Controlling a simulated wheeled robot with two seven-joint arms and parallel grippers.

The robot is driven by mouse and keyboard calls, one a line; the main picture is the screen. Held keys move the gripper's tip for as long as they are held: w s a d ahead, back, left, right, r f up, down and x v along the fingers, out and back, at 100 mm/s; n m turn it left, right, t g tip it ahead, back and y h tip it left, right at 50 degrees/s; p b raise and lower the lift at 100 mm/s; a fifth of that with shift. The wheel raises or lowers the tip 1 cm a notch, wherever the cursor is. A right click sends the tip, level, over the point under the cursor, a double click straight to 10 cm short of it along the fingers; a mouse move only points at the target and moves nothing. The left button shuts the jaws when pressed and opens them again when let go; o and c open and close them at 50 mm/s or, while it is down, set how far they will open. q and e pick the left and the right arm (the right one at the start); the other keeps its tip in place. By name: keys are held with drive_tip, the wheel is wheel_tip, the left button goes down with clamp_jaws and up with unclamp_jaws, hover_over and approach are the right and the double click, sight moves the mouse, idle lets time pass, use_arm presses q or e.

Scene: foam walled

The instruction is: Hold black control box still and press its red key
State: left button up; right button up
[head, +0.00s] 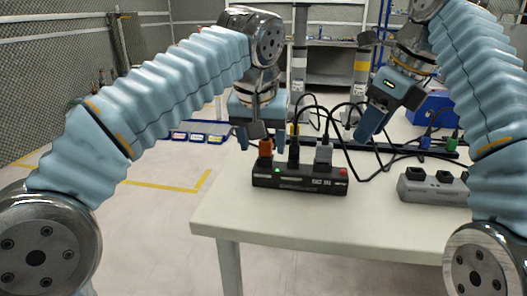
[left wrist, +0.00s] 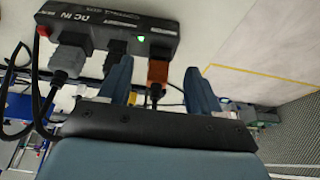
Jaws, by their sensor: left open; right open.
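The black control box (head: 300,184) lies on the white table near its front left, with orange, black and grey plugs upright in its top. Its red key (head: 343,172) is at the right end and uncovered; it also shows in the left wrist view (left wrist: 43,30). A green light glows near the other end. My left gripper (head: 262,138) is open behind the box's left end. In the left wrist view its fingers (left wrist: 158,70) stand either side of the orange plug (left wrist: 157,73), short of the box body. My right gripper (head: 368,128) is open and empty, above and behind the red key.
A grey power box (head: 430,190) with black plugs lies to the right on the table (head: 320,222). Black cables (head: 345,150) loop behind the control box, between the grippers. A blue case (head: 432,110) stands farther back. The table front is clear.

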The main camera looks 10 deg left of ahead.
sight(264, 160)
use_arm(q)
drive_tip(key=shift+x, duration=2.1)
clamp_jaws()
use_arm(e)
clamp_jaws()
